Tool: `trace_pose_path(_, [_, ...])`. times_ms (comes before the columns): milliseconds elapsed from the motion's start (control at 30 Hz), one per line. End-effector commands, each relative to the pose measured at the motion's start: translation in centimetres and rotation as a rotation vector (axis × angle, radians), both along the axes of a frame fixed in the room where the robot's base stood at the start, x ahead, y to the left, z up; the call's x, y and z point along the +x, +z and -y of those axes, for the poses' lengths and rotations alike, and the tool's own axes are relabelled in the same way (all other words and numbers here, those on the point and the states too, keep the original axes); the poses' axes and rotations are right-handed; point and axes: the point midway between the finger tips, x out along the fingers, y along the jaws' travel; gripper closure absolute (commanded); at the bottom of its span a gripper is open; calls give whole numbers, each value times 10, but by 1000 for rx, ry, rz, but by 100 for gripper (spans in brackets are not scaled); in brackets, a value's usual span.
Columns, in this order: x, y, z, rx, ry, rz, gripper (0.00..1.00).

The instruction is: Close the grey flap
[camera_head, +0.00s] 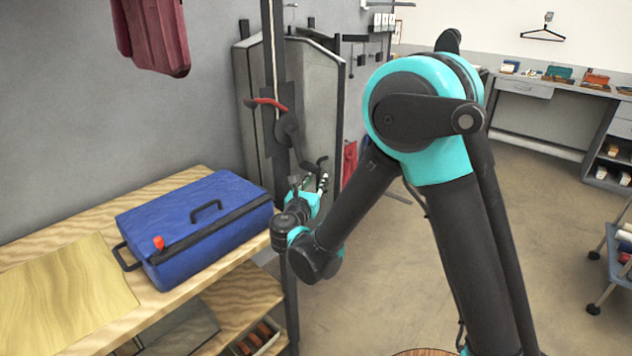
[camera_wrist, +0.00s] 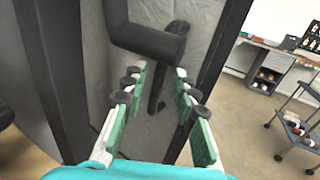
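A tall grey panel (camera_head: 315,90), which I take to be the grey flap, stands behind a dark upright post (camera_head: 272,60). Whether it is ajar or shut is unclear. In the wrist view a grey surface (camera_wrist: 85,45) fills the left and middle, with a thick black bent handle (camera_wrist: 148,40) in front of it. My gripper (camera_head: 322,182) is beside the post, low in front of the panel. In the wrist view my gripper (camera_wrist: 160,84) is open, its green-padded fingers apart. A dark bar shows between the fingertips; contact cannot be told.
A blue case (camera_head: 190,222) with black handles lies on the wooden bench (camera_head: 90,220) at left. A red-tipped lever (camera_head: 265,103) is by the post. A wheeled cart (camera_head: 612,262) stands at right. The middle floor is clear.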

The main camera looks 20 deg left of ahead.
Motion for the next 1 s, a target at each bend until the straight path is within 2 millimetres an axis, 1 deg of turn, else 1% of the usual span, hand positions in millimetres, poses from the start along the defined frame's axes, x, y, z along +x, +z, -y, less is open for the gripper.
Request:
trace_pose_path(33, [0, 0, 0, 0, 0, 0, 81])
trace_pose_path(100, [0, 0, 0, 0, 0, 0, 90])
trace_pose_path(200, [0, 0, 0, 0, 0, 0, 100])
trace_pose_path(567, [0, 0, 0, 0, 0, 0, 100])
trace_pose_path(700, [4, 0, 3, 0, -2, 0, 100])
trace_pose_path(767, [8, 0, 7, 0, -3, 0, 100])
trace_pose_path(867, [19, 0, 16, 0, -5, 0, 100])
trace_pose_path(1000, [43, 0, 33, 0, -7, 0, 100])
